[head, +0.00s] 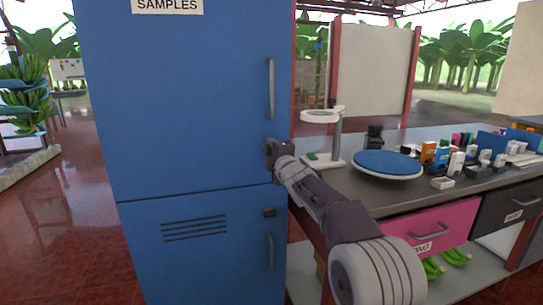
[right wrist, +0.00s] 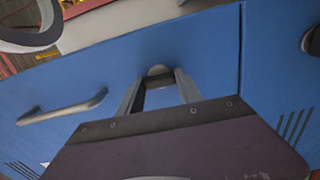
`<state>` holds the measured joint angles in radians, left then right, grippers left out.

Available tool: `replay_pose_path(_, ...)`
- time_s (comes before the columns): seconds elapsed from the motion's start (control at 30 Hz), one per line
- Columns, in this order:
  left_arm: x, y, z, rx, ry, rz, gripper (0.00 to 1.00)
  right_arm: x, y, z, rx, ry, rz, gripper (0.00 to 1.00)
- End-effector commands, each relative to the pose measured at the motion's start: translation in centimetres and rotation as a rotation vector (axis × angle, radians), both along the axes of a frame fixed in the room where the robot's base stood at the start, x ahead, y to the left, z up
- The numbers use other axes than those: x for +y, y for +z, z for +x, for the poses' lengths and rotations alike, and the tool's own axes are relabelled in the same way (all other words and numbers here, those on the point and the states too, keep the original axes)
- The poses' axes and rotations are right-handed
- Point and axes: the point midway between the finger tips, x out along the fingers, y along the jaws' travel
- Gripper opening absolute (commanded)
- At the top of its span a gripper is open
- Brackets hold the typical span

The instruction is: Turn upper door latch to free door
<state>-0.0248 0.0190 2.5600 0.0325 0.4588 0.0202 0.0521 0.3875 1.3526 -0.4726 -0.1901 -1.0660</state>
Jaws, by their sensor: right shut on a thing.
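The tall blue cabinet has an upper door (head: 180,100) that sits shut, flush above the lower door (head: 190,245). My right gripper (head: 272,150) is at the upper door's right edge, low down, below its vertical handle (head: 271,88). In the right wrist view the fingers (right wrist: 158,80) close around the small grey upper latch (right wrist: 157,70), whose rounded end shows between them. In the head view the gripper mostly hides this latch, so its turn angle is hard to tell. A dark lower latch (head: 270,212) sits on the lower door. My left gripper is out of view.
A grey counter (head: 350,189) stands right of the cabinet, holding a ring-topped stand (head: 337,135), a blue round turntable (head: 388,164) and several small boxes. A pink drawer (head: 425,232) is below. Red floor lies open at left.

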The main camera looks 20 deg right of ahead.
Motion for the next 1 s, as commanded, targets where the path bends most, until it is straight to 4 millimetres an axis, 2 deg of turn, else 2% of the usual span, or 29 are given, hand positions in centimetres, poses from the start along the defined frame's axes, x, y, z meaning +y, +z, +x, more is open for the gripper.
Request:
replay_pose_path(0.67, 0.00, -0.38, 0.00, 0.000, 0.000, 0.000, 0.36, 0.02, -0.07, 0.01, 0.000, 0.000, -0.058, 0.01)
replay_pose_path(0.7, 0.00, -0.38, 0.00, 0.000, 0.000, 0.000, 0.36, 0.02, -0.07, 0.01, 0.000, 0.000, -0.058, 0.47)
replay_pose_path(0.77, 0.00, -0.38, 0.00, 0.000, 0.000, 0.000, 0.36, 0.02, -0.07, 0.01, 0.000, 0.000, -0.057, 0.64)
replay_pose_path(1.0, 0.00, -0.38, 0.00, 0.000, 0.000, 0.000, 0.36, 0.01, -0.04, 0.01, -0.001, 0.000, -0.055, 0.64)
